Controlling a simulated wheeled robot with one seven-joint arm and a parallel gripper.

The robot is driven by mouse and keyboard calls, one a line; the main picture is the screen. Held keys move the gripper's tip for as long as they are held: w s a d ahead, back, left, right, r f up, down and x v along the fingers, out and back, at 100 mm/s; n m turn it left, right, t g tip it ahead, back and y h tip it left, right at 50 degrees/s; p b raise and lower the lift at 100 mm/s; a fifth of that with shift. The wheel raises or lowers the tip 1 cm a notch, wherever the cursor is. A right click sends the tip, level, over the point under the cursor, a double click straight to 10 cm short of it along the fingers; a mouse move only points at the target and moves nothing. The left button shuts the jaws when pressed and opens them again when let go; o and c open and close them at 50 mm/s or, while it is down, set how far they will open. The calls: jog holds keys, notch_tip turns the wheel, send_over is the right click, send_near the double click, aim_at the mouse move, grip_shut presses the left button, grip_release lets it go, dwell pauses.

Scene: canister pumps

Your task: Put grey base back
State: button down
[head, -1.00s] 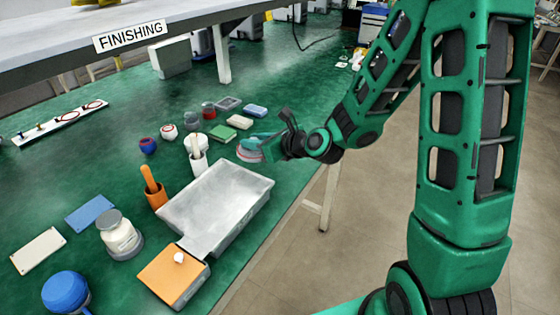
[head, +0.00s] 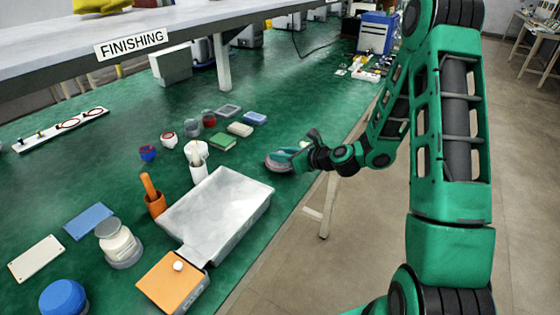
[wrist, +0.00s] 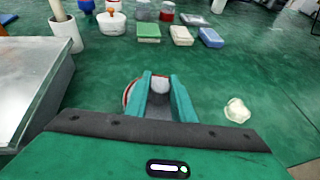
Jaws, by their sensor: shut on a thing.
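My gripper (head: 287,157) is shut on a round grey base (head: 275,164) with a reddish rim, near the right edge of the green table. In the wrist view the base (wrist: 160,112) is partly hidden between my teal fingers, with a red-edged part showing beside the left one. I cannot tell whether the base touches the table. A cream canister (head: 119,246) with a grey lid and grey foot stands at the lower left, apart from my gripper.
A large grey metal box (head: 215,207) stands left of my gripper, with an orange-topped block (head: 168,285) before it. A white cup (head: 198,174) and several small boxes and jars lie behind. A small cream object (wrist: 237,110) lies right of my gripper in the wrist view.

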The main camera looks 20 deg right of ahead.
jog(key=shift+f, duration=1.15)
jog(key=c, duration=1.5)
grip_release()
jog(key=shift+f, duration=0.1)
